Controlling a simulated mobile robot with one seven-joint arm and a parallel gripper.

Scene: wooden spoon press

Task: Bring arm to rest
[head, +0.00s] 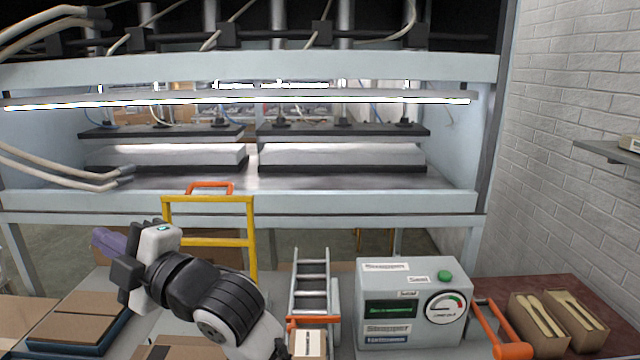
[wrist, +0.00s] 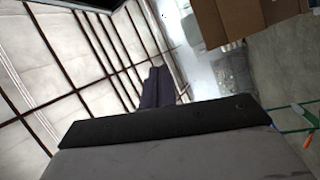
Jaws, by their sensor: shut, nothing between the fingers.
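My gripper (head: 100,240) is at the lower left of the head view, its purple-grey fingers pointing left and up. My arm is raised over the table area and bent, in front of the press frame. In the wrist view the fingers (wrist: 153,88) are together, with nothing between them. The gripper is apart from everything around it.
The press (head: 250,200) with two pressing plates spans the back. A yellow frame (head: 252,240) stands behind my arm. Cardboard boxes (head: 90,312) lie lower left. A control box (head: 412,290) with a green button and open boxes of wooden spoons (head: 540,318) are at right.

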